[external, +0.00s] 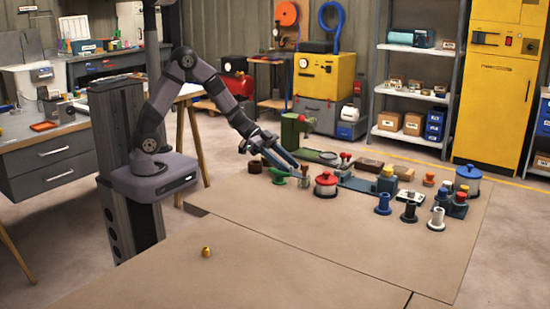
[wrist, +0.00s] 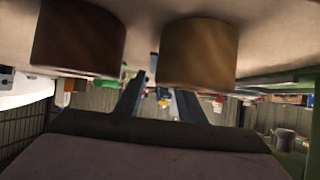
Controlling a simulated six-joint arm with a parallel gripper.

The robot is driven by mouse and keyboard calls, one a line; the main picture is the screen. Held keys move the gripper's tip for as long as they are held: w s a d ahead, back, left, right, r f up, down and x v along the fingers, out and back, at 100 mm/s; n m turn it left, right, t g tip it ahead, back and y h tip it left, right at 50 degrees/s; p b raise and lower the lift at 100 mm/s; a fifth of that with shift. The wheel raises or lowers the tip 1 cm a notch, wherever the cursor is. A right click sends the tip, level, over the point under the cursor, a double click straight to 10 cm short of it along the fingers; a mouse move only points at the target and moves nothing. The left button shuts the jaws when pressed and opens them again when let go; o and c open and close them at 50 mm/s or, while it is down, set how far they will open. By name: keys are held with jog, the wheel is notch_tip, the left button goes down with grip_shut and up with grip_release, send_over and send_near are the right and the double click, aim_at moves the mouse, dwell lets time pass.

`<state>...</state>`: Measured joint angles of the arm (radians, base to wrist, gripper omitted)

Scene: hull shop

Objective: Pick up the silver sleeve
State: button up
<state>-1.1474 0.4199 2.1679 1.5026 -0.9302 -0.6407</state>
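A pale silver-grey sleeve (external: 437,218) with a dark flanged foot stands upright near the right front of the far table section. It is the closest match to the silver sleeve, and I cannot make it out in the wrist view. My gripper (external: 298,172) is low over the table's left part, well to the left of that sleeve. Its blue fingers, also in the wrist view (wrist: 158,102), are apart with nothing visible held between them.
The wrist view looks upside down; a dark brown cylinder (wrist: 80,38) and a tan one (wrist: 198,55) are close by. A red-lidded pot (external: 326,185), blue sleeve (external: 383,204) and black-and-white piece (external: 409,211) stand on the table (external: 340,235). A brass piece (external: 206,252) lies nearer.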

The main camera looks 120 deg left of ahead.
grip_shut()
jog(key=shift+r, duration=0.1)
notch_tip(320, 180, up, 10)
jog(key=p, duration=0.3)
